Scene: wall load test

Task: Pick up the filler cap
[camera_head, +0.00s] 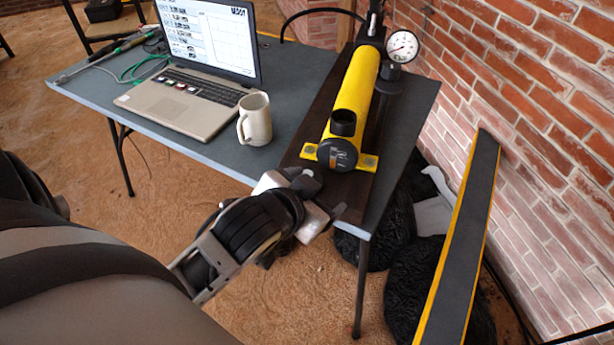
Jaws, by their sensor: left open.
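A yellow cylindrical hand pump (358,88) lies on a dark board at the right end of the table. A short black round piece, which looks like the filler cap (343,122), stands upright on top of the pump near its close end. A larger dark round end piece (337,155) faces me just below it. My left gripper (306,192) is open at the table's near right corner, below and slightly left of the pump's close end, apart from the black piece. Its fingers are partly hidden by its own wrist. My right gripper is out of view.
A laptop (197,98), a beige mug (255,119) and green cable (140,68) are on the grey table (292,98). A pressure gauge (402,46) stands behind the pump. A yellow-edged dark beam (462,235) leans against the brick wall at right.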

